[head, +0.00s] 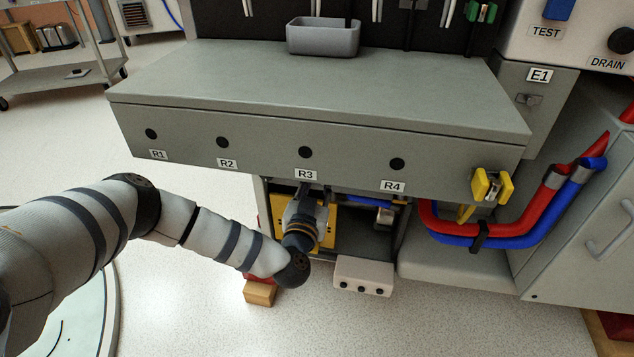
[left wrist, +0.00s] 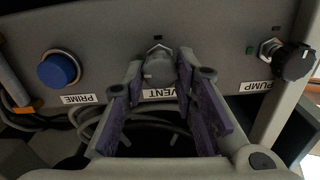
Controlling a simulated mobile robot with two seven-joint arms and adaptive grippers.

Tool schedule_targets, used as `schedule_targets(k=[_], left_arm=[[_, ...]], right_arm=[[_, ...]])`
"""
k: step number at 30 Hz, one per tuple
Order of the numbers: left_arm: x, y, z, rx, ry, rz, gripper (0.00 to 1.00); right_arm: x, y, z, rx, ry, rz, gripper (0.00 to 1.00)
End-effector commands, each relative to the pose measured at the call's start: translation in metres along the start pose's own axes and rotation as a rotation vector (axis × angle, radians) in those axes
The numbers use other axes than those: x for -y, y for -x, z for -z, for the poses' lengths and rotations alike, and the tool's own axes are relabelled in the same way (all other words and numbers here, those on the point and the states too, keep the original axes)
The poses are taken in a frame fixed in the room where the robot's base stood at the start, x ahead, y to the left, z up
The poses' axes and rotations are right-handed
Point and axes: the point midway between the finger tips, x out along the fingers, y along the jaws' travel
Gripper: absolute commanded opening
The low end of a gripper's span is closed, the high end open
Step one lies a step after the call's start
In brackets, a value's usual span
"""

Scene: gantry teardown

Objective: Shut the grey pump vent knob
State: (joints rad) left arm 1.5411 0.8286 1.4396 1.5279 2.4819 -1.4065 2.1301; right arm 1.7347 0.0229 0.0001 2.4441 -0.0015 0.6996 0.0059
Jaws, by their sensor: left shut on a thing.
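The grey vent knob (left wrist: 158,68) sits on a grey panel above the VENT label (left wrist: 160,93) in the left wrist view. My left gripper (left wrist: 157,72) is shut on this knob, its purple-padded fingers on either side of it. In the head view my left gripper (head: 304,205) reaches in under the bench front below the R3 label, and the knob is hidden there. My right gripper is in neither view.
On the same panel are a blue PRIME knob (left wrist: 59,70) to the left and a black PUMP knob (left wrist: 294,62) to the right. The grey bench (head: 320,90) overhangs my left gripper. Red hose (head: 535,210) and blue hose (head: 545,235) run at the right.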

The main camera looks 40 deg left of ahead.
Motion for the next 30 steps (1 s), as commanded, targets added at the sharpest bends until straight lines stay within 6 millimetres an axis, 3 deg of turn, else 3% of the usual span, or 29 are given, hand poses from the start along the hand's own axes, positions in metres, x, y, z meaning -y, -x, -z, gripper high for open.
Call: schedule_targets(k=[30], left_arm=[[-0.002,0.001,-0.001,0.003,-0.928,-0.002,0.0]], right_arm=[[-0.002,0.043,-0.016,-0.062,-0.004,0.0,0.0]])
